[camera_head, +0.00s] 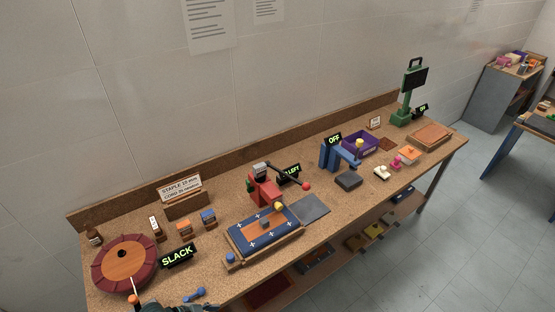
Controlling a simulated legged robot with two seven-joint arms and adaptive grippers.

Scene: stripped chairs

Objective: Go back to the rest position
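A dark part at the bottom edge (182,308), left of centre, looks like the top of my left gripper or wrist. Its fingers are cut off by the frame, so its opening does not show. It is just in front of a small blue tool (195,294) on the workbench (330,215); I cannot tell whether they touch. My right gripper is not in view.
A round red-rimmed seat (122,262) is at the bench's left end, beside a "SLACK" sign (178,256). A blue pad with crosses (285,215) and a red press (265,190) stand mid-bench. A green post (406,95) stands at the far right. Open floor (400,270) lies right.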

